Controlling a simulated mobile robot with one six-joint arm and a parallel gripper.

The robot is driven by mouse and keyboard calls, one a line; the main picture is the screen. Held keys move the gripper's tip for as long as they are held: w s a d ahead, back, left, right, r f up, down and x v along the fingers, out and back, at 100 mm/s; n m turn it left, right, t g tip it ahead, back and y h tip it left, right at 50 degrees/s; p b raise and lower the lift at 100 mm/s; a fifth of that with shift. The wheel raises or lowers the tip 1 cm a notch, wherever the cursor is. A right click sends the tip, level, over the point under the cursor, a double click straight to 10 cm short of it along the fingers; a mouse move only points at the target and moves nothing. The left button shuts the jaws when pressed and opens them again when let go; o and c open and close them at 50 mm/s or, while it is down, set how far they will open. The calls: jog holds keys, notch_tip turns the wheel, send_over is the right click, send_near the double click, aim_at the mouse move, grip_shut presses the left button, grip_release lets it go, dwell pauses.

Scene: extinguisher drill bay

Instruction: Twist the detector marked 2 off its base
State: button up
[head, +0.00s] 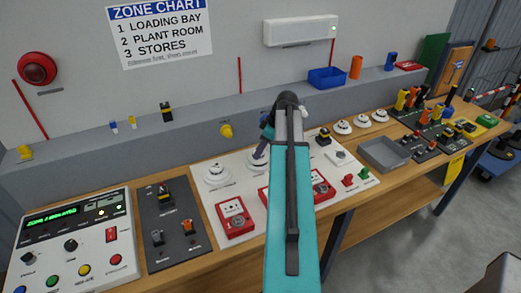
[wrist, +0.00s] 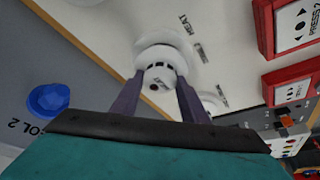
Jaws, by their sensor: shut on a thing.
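A white round detector (wrist: 160,68) with dark slots sits between the two dark fingers of my gripper (wrist: 160,80) in the wrist view. The gripper is shut on its sides. A wider white round part shows behind it, against the white panel (wrist: 225,45) with the printed word HEAT beside it. I cannot read a number on the held detector, nor tell whether it is seated or loose. In the head view my arm and gripper (head: 261,150) hide most of it. Another white detector (head: 217,173) is on the panel to the left.
Red call points (head: 234,217) stand on the panel near the arm, and a grey tray (head: 384,153) is to the right. Several loose white detectors (head: 361,121) stand behind the tray. A blue bin (head: 327,77) and a yellow knob (head: 226,131) are on the ledge behind.

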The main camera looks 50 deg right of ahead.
jog(key=shift+r+p, duration=1)
jog(key=shift+r, duration=1.3)
dwell(0.5)
